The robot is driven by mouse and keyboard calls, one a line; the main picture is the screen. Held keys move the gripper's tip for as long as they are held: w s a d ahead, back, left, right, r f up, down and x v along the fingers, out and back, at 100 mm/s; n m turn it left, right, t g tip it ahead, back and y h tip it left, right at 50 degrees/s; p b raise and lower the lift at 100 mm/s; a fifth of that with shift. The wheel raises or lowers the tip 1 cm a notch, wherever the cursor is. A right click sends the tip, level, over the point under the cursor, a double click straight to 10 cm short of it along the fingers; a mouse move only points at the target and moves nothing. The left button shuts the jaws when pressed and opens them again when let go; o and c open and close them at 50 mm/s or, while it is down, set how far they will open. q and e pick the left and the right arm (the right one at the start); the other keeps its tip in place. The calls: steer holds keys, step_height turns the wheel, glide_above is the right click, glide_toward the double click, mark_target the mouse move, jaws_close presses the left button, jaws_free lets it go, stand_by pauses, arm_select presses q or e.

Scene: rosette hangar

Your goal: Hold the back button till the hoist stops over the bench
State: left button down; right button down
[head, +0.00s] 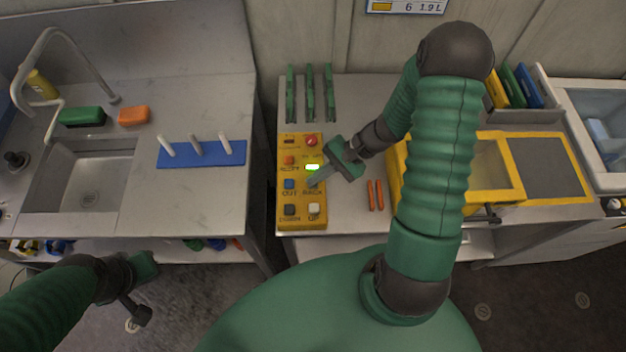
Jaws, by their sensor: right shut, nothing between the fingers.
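The yellow button box (287,222) lies on the grey bench (345,221) in the middle of the head view. It has an orange button, a blue button over the word OUT, a dark button and a pale button over UP. The word BACK shows below my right gripper (314,184). I cannot tell whether the button is pressed in. A green lamp (312,167) on the box is lit. My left gripper (142,287) hangs low at left, away from the box. No hoist is in view.
Several green tools (310,92) stand behind the box. Two orange sticks (375,195) lie to its right, beside a yellow-framed case (478,168). A sink (85,180) and a blue peg board (202,154) are on the left counter. A gap separates the counters.

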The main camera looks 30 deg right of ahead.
steer(key=shift+r, duration=0.1)
steer(key=shift+d+r+p, duration=0.15)
steer(key=shift+r+p, duration=0.6)
steer(key=shift+r, duration=0.05)
steer(key=shift+r, duration=0.1)
steer(key=shift+r+p, duration=0.35)
steer(key=shift+p, duration=0.05)
step_height(320, 180, up, 4)
steer(key=p, duration=0.3)
steer(key=shift+r, duration=0.1)
